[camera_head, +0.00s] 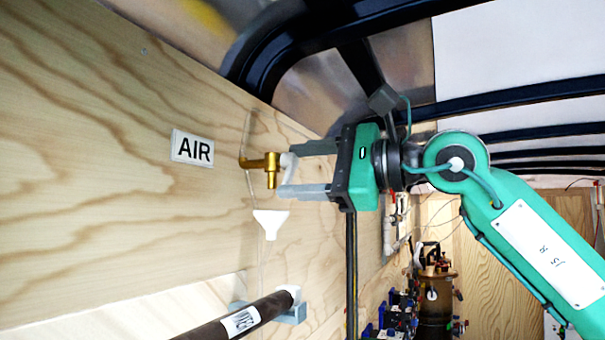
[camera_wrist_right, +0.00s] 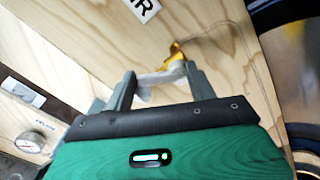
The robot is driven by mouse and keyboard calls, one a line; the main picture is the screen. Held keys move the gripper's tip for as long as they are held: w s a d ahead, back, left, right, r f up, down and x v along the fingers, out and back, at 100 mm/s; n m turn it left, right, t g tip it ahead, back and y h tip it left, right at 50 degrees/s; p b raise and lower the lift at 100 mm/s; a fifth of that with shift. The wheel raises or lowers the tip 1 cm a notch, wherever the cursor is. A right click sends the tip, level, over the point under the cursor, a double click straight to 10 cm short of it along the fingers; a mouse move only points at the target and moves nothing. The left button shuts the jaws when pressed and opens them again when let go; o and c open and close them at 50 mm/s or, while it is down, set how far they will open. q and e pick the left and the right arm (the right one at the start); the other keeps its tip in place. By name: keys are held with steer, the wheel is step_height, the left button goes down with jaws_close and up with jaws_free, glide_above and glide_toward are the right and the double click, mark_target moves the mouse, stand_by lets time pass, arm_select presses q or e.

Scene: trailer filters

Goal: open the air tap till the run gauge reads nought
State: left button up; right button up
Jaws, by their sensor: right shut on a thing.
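The brass air tap (camera_head: 270,161) sticks out from the plywood wall beside the white AIR label (camera_head: 193,148). The tap also shows in the right wrist view (camera_wrist_right: 177,51). My right gripper (camera_head: 285,171) is at the tap, with its grey fingers on either side of the white handle (camera_head: 288,163). In the right wrist view the handle (camera_wrist_right: 157,80) lies between the fingers, and the gripper is shut on it. A round white dial gauge (camera_wrist_right: 28,143) is at the lower left of that view; its needle is too small to read. My left gripper is out of view.
A white funnel (camera_head: 270,223) is on the wall just below the tap. A dark labelled pipe (camera_head: 240,321) sits in a grey bracket (camera_head: 291,311) lower down. A dark roof rib (camera_head: 270,62) curves close above my right gripper. Several fittings stand at the far back.

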steer(key=shift+w+d+f+n, duration=0.1)
steer(key=shift+w+f+n, duration=0.05)
steer(key=shift+n, duration=0.75)
steer(key=shift+w+d+f+n, duration=0.1)
steer(key=shift+w+n, duration=0.05)
steer(key=shift+n, duration=0.75)
steer(key=o, duration=1)
steer(key=shift+a, duration=0.1)
steer(key=shift+b, duration=0.3)
